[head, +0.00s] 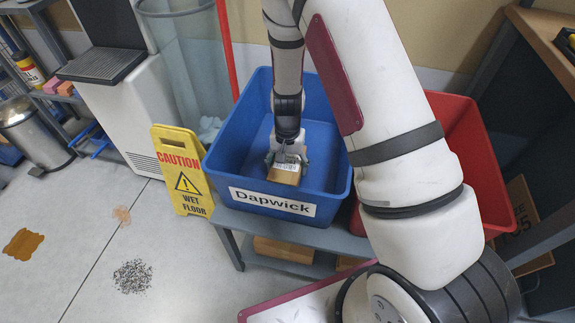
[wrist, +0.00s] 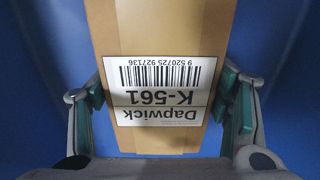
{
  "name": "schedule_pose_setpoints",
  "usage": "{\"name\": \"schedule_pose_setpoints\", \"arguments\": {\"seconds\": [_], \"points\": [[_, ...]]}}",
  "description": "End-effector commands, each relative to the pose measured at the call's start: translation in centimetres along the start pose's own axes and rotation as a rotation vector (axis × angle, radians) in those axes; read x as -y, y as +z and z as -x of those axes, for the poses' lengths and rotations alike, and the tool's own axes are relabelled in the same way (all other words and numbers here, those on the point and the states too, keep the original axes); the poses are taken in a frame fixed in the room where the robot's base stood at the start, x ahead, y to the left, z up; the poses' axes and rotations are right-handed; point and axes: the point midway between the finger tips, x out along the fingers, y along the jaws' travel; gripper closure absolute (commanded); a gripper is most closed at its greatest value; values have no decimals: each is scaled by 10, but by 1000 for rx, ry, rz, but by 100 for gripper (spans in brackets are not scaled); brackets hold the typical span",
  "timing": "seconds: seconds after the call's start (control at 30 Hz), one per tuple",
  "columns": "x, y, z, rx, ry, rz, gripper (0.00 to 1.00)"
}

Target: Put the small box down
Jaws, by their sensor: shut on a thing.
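The small box (wrist: 167,30) is brown cardboard with a white label reading "Dapwick K-561" and a barcode. In the wrist view it lies between my gripper's (wrist: 166,103) two green-padded fingers, which are shut on its sides. In the head view the small box (head: 284,176) and my gripper (head: 287,163) are inside the blue bin (head: 275,229), which is labelled "Dapwick". Blue bin surface fills the wrist view around the box. I cannot tell whether the box touches the bin's floor.
The blue bin stands on a grey rack (head: 290,235). A red bin (head: 480,170) is to its right, partly behind my arm. Other boxes (head: 284,250) lie on the shelf below. A yellow wet-floor sign (head: 182,170) stands at the left, beside a stain (head: 23,244) and dark debris (head: 132,277).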

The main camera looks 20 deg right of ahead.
Motion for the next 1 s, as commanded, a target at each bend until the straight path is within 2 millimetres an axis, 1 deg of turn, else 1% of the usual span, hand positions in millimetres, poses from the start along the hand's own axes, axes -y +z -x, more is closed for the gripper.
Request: {"name": "schedule_pose_setpoints", "arguments": {"seconds": [0.03,0.1,0.43,0.53,0.67,0.9,1.0], "points": [[0,0,-1,0,0,0,23],[0,0,0,0,0,0,9],[0,0,0,0,0,0,9],[0,0,4,0,0,0,9],[0,0,23,-3,-1,1,9],[0,0,74,-3,-2,1,9],[0,0,93,-2,-2,0,9]]}}
